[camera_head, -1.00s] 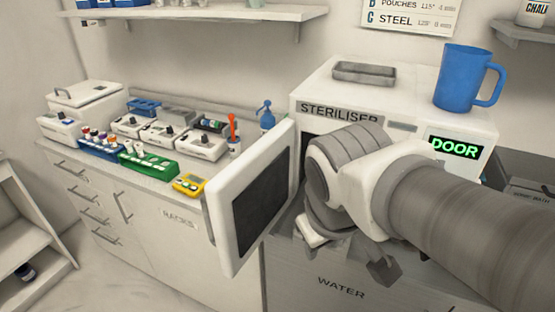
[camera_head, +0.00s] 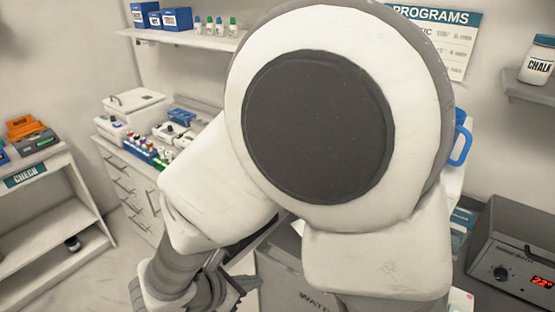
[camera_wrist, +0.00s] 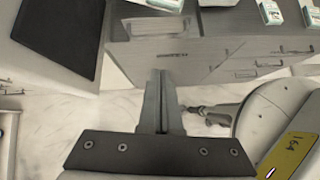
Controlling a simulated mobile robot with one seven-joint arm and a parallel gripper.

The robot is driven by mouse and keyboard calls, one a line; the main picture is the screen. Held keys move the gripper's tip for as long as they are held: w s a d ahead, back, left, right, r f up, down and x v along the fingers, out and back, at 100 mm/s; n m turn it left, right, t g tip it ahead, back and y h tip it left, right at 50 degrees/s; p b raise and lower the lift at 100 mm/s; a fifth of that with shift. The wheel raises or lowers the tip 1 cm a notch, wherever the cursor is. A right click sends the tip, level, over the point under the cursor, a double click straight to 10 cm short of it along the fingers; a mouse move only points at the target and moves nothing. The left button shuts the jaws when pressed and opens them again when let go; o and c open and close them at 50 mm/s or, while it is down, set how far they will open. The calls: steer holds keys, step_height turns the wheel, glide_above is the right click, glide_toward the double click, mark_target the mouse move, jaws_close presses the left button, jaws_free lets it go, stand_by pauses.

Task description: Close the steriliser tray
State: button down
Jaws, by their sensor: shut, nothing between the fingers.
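My arm hides nearly all of the steriliser and its tray in the head view. The tray cannot be made out in either current view. My gripper (camera_wrist: 163,75) is shut and empty, its fingers together in the middle of the wrist view.
A blue mug (camera_head: 461,145) shows partly behind my arm. A grey unit with a red display (camera_head: 515,262) stands at the right. A side counter with racks and a white box (camera_head: 135,103) lies at the left. Cabinet drawers (camera_wrist: 205,55) face the gripper; pale floor (camera_wrist: 110,110) is clear below.

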steer(key=a+n, duration=0.1)
steer(key=n, duration=0.1)
glide_toward(279, 268)
step_height(279, 268, down, 3)
steer(key=s+d, duration=0.1)
steer(key=s, duration=0.1)
steer(key=shift+w+d+p, duration=0.45)
steer(key=shift+w+d, duration=0.3)
steer(key=shift+w, duration=0.2)
steer(key=shift+w+d+p, duration=0.4)
steer(key=shift+w+d, duration=0.4)
steer(key=shift+w, duration=0.15)
steer(key=shift+w+d, duration=0.2)
steer(key=shift+w, duration=0.05)
steer(key=w+d+b, duration=0.1)
steer(key=w+d, duration=0.3)
steer(key=w, duration=0.1)
steer(key=w+d+b, duration=0.2)
steer(key=w+d, duration=0.1)
steer(key=w, duration=0.2)
steer(key=w+d+b, duration=0.1)
steer(key=w+d, duration=0.3)
steer(key=w, duration=0.1)
steer(key=shift+d, duration=0.35)
steer(key=shift+a, duration=0.15)
